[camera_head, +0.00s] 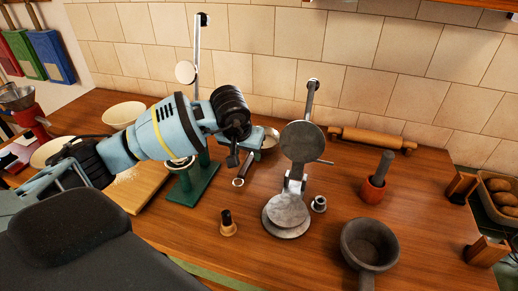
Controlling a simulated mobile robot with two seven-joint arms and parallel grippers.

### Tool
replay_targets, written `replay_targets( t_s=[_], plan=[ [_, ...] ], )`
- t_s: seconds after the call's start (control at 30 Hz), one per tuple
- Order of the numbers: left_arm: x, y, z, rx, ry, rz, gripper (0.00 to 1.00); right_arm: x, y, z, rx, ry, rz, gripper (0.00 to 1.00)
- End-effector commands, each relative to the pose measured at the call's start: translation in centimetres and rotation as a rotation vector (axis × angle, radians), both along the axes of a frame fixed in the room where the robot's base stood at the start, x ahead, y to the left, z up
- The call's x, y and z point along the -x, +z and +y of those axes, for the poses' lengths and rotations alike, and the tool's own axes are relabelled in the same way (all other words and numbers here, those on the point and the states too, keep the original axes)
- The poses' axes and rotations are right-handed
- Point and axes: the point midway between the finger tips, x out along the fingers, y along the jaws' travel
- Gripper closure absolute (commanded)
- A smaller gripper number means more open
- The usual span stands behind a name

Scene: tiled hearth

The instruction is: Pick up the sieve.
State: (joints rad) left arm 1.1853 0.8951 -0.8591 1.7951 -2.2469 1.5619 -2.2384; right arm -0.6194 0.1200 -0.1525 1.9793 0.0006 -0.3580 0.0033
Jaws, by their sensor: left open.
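The round metal bowl (268,139) behind my left gripper looks like the sieve. It lies on the wooden counter near the tiled wall, and a handle (243,170) seems to run from it toward the front. My left gripper (233,158) hangs over the handle side, pointing down. Its jaws are open, with the fingers seen small and dark. The gripper and wrist hide part of the bowl and handle; I cannot tell whether the fingers touch it. My right gripper is out of view.
A green-based press (193,187) stands just left of the gripper. A dark tortilla press (287,209) stands open to the right. A small wooden-based tool (228,225), a stone mortar pan (368,244), a red cup with pestle (373,190) and a rolling pin (372,139) are around.

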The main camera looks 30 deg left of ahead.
Motion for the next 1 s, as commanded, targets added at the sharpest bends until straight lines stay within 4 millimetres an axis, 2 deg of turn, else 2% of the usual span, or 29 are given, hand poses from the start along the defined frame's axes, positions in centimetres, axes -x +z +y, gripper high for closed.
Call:
replay_targets(
  t_s=[0.13, 0.37, 0.7, 1.0],
  plan=[
    [-0.5, -1.5, 0.2, 0.000, 0.001, 0.002, 0.53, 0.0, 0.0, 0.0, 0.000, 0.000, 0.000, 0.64],
    [-0.8, -2.2, 0.3, 0.000, 0.000, 0.002, 0.53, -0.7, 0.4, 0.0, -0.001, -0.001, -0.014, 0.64],
    [-2.2, -6.1, 1.0, 0.000, 0.000, 0.001, 0.53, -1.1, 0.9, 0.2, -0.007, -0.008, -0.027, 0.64],
    [-2.3, -6.6, 1.0, -0.001, -0.001, -0.001, 0.53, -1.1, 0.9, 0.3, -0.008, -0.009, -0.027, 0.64]
  ],
)
